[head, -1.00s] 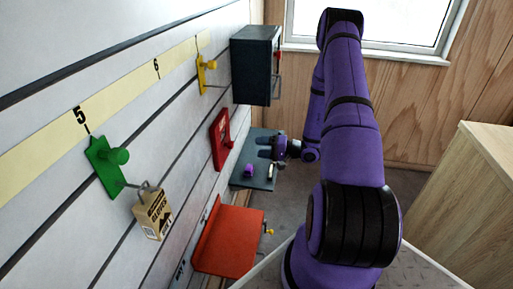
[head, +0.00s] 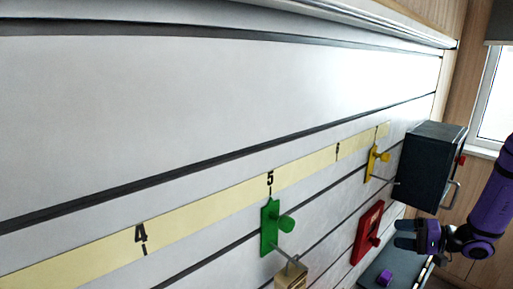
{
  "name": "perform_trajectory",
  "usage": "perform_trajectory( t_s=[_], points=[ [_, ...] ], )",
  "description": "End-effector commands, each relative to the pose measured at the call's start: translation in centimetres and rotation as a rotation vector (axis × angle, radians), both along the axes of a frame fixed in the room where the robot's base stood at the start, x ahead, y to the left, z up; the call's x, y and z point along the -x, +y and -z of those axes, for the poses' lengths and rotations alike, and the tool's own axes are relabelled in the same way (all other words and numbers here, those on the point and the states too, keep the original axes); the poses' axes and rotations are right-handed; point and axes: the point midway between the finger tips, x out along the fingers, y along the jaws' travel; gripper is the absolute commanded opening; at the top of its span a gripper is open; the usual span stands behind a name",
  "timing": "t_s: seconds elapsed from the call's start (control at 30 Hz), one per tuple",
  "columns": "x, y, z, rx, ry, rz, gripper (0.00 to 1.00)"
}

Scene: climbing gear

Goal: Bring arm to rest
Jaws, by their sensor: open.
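My gripper (head: 416,235) shows at the right of the head view at the end of my purple arm (head: 490,215). Its dark fingers point left toward the slatted wall, with no object seen between them. It appears just below the dark cabinet (head: 425,168) and to the right of the red hook plate (head: 368,233). Most of my arm is cut off by the right edge.
On the wall are a green hook plate (head: 269,228) with a tan box (head: 291,277) hanging from it, and a yellow hook plate (head: 371,163). A dark shelf (head: 375,268) with a purple item (head: 385,277) lies below my gripper. A window (head: 492,105) is at right.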

Motion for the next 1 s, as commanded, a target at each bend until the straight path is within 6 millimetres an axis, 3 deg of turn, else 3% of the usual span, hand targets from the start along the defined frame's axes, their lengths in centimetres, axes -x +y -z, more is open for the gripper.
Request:
perform_trajectory(
  t_s=[0.1,0.4,0.7,1.0],
  points=[
    [0.6,2.7,-3.7,0.059,0.043,-0.111,0.61],
    [3.8,8.4,-10.9,0.248,0.165,-0.323,0.61],
    [8.4,12.6,-16.5,0.497,0.256,-0.439,0.61],
    [13.6,15.1,-21.1,0.777,0.292,-0.453,0.61]
  ],
)
